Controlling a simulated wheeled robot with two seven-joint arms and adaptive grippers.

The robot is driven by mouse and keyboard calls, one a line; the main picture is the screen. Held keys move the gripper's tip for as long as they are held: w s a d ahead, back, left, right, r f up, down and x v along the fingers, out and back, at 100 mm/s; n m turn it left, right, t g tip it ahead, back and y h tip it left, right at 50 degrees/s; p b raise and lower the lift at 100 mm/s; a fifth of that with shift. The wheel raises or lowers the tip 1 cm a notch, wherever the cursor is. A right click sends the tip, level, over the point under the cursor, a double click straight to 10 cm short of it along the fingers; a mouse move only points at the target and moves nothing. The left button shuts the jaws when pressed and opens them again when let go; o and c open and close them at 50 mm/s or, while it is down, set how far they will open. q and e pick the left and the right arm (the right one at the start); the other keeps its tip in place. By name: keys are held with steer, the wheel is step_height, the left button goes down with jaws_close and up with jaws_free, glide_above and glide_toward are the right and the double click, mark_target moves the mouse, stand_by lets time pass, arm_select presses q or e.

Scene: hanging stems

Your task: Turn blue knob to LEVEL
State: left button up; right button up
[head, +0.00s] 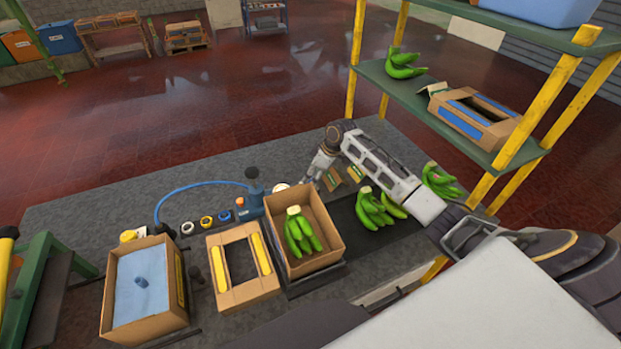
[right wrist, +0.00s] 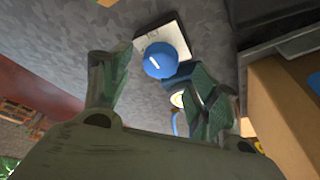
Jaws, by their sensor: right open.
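The blue knob (right wrist: 158,62) shows in the right wrist view as a round blue cap with a short slanted white mark. It sits on a pale plate (right wrist: 176,36) with small dark markings too small to read, so I cannot tell which setting the mark points to. My right gripper (right wrist: 158,74) is open, with one finger left of the knob and the other to its right; nothing is held. In the head view my right gripper (head: 317,168) is over the far side of the bench, and I cannot make out the knob there. My left gripper is not in view.
A cardboard box with green bananas (head: 302,233) stands near the right gripper on the grey bench (head: 90,212). More bananas (head: 370,210) lie to the right, under my arm. A blue tool (head: 250,205) with a hose stands left. A green shelf (head: 410,92) rises behind right.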

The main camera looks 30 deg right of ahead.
mark_target(311, 179)
steer(key=shift+x, duration=1.8)
steer(key=c, duration=1)
